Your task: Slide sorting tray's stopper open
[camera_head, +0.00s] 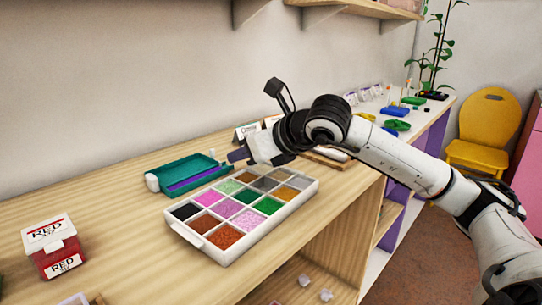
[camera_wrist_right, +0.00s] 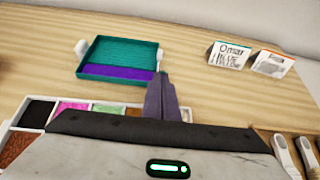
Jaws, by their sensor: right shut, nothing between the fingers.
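A teal tray (camera_head: 172,168) with a purple strip (camera_head: 198,178) along its near side lies flat on the wooden shelf; it also shows in the right wrist view (camera_wrist_right: 112,50). A white rounded piece (camera_head: 152,182) is at its left end, also in the wrist view (camera_wrist_right: 81,47). A small white piece (camera_head: 212,152) is at its right end, partly behind my fingers in the wrist view (camera_wrist_right: 160,54). I cannot tell which piece is the stopper. My right gripper (camera_head: 236,156) is shut and empty, just right of the tray; its fingers (camera_wrist_right: 161,88) point toward that right end. My left gripper is out of view.
A white box (camera_head: 248,250) with coloured bead compartments lies in front of the teal tray, close below my right gripper. A red-labelled box (camera_head: 51,247) stands at the left. Small cards (camera_wrist_right: 228,54) stand at the back right. Bare wood lies left of the tray.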

